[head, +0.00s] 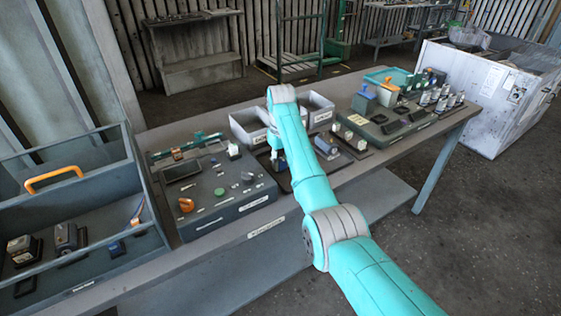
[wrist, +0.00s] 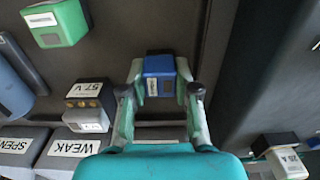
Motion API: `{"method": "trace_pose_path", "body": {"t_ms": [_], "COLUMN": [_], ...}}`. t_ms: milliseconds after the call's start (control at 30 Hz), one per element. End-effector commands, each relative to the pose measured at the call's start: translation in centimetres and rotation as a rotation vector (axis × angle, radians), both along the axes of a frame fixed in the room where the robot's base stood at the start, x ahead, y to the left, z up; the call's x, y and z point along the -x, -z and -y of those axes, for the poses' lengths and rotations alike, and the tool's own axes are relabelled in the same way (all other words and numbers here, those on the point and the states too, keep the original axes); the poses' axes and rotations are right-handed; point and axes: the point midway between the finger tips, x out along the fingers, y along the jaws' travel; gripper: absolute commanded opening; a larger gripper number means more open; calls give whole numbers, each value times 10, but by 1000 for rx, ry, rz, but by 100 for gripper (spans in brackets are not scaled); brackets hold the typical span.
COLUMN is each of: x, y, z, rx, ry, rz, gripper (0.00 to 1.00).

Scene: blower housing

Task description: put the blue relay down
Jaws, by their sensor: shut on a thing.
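My gripper (wrist: 160,88) is shut on the blue relay (wrist: 159,75), a small blue block with a white label on its left side. The relay sits between the two fingertips above or on a dark flat surface (wrist: 125,35); I cannot tell whether it touches it. In the head view my gripper (head: 276,158) is low over the bench, between the grey panel box and a dark mat area. The relay cannot be made out there.
In the wrist view a green labelled block (wrist: 58,22), a block marked 57 V (wrist: 90,102) and WEAK and SPENT labels (wrist: 72,147) lie left. A white block (wrist: 285,160) is lower right. The panel box (head: 235,205), grey bins (head: 245,124) and crowded right-hand panel (head: 390,128) flank my arm.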

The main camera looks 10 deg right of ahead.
Motion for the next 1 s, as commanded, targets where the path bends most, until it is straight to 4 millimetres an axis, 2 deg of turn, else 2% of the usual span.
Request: {"method": "trace_pose_path", "body": {"t_ms": [100, 133, 200, 233, 533, 667, 767, 1000], "x": [0, 0, 0, 0, 0, -1, -3, -7], "y": [3, 3, 2, 2, 1, -8, -22, -71], "z": [0, 0, 0, 0, 0, -1, -3, -8], "rx": [0, 0, 0, 0, 0, 0, 0, 0], "ry": [0, 0, 0, 0, 0, 0, 0, 0], "rz": [0, 0, 0, 0, 0, 1, 2, 2], "gripper": [8, 35, 53, 56, 56, 56, 56, 56]}}
